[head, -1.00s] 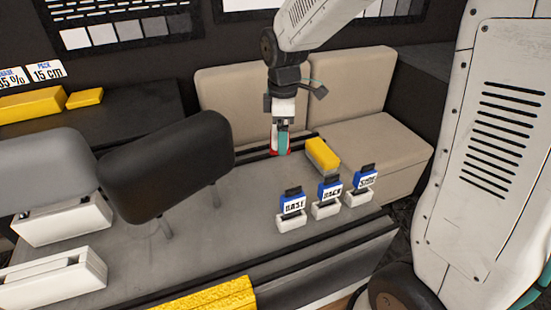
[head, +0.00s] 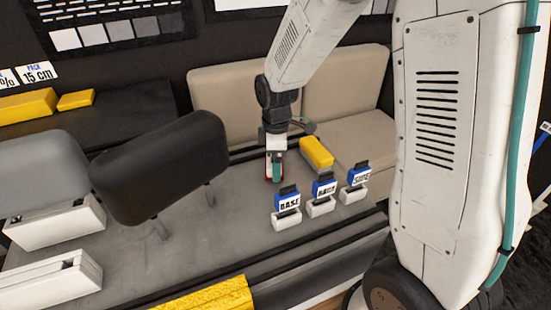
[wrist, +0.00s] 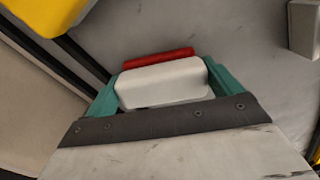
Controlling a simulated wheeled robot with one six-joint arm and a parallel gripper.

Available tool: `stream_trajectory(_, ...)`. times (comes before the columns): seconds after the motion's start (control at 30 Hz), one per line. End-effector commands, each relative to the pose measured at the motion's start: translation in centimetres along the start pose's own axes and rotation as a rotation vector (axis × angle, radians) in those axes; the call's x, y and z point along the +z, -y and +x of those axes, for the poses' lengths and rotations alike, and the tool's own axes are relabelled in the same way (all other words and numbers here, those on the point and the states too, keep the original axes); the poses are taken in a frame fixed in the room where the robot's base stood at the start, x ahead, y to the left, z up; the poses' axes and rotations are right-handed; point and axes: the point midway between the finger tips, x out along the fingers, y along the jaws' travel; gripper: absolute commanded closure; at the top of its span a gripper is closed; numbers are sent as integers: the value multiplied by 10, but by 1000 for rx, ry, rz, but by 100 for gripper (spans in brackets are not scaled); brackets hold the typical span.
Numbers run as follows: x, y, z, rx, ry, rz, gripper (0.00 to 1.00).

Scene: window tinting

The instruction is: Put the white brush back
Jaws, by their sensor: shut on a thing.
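A white block with a red strip along its far side, which I take for the white brush (wrist: 165,82), sits between the teal fingers of my gripper (wrist: 163,85) in the wrist view. My gripper is shut on it by its two ends. In the head view my gripper (head: 275,168) points down low over the grey table (head: 230,235). The fingers mostly hide the brush there, and only a bit of red shows. I cannot tell whether the brush touches the table.
A yellow block (head: 316,152) lies just right of my gripper. White holders with blue labelled pieces, BASE (head: 288,198), BACK (head: 323,188) and SIDE (head: 357,178), stand in front right. A black headrest-like pad (head: 160,170) stands left. A beige seat (head: 345,140) is behind.

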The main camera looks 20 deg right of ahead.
Motion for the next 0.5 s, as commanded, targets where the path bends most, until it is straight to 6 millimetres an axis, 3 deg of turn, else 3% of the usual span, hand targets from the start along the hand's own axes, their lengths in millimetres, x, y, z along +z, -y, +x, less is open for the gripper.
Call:
stream_trajectory(0.03,0,0,2,-1,0,0,34)
stream_trajectory(0.07,0,0,2,-1,0,0,7)
stream_trajectory(0.1,0,0,2,0,0,0,0)
stream_trajectory(0.37,0,0,-1,0,0,-1,0)
stream_trajectory(0.5,-1,0,-17,3,-2,-1,0)
